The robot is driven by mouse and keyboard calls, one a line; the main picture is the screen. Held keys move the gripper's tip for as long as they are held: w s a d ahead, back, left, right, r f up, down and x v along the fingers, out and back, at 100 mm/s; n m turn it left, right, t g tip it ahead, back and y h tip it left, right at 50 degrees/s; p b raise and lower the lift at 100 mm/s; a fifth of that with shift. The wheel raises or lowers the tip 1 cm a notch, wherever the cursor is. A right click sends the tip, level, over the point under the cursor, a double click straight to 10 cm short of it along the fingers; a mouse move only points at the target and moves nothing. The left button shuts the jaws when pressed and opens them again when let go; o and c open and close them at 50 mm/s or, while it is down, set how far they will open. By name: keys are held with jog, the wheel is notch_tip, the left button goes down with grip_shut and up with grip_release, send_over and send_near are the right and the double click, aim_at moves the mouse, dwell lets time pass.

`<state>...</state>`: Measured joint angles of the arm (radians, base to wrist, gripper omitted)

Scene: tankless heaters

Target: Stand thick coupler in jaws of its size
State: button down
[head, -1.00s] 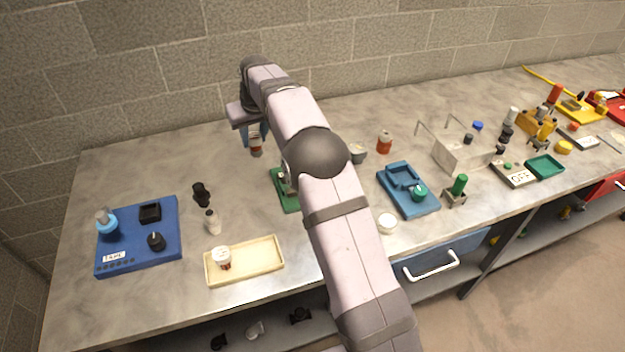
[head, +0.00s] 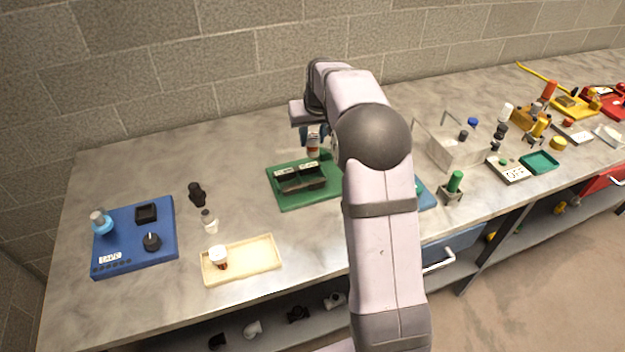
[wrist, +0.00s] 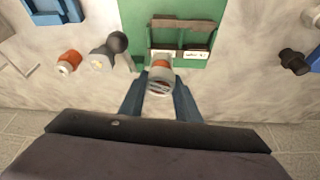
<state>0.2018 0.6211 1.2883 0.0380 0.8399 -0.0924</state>
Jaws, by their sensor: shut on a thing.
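My gripper (head: 312,142) is shut on a white-and-orange coupler (head: 313,152) and holds it near the back edge of a green board (head: 290,200). In the wrist view the coupler (wrist: 160,75) sits between my blue fingers (wrist: 160,98), its round end facing the camera. The board carries dark jaws (head: 300,178) in two side-by-side parts with pale labels. In the wrist view the jaws (wrist: 180,24) and labels lie just beyond the coupler. Whether the coupler touches the board cannot be told.
A cream tray (head: 262,266) with a white-capped piece (head: 218,256) stands front left. A blue board (head: 125,262) is farther left, with dark and clear fittings (head: 197,193) beside it. A wire-handled bin (head: 455,150) stands to the right. My arm hides part of the bench.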

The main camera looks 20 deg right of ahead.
jog(key=shift+f+p, duration=1.6)
jog(key=shift+f, duration=3.35)
jog(key=shift+w+f, duration=0.1)
jog(key=shift+f, duration=0.05)
jog(key=c, duration=1.3)
grip_release()
jog(key=shift+c, duration=0.2)
jog(key=shift+r, duration=0.2)
jog(key=b+v, duration=0.3)
jog(key=v, duration=0.9)
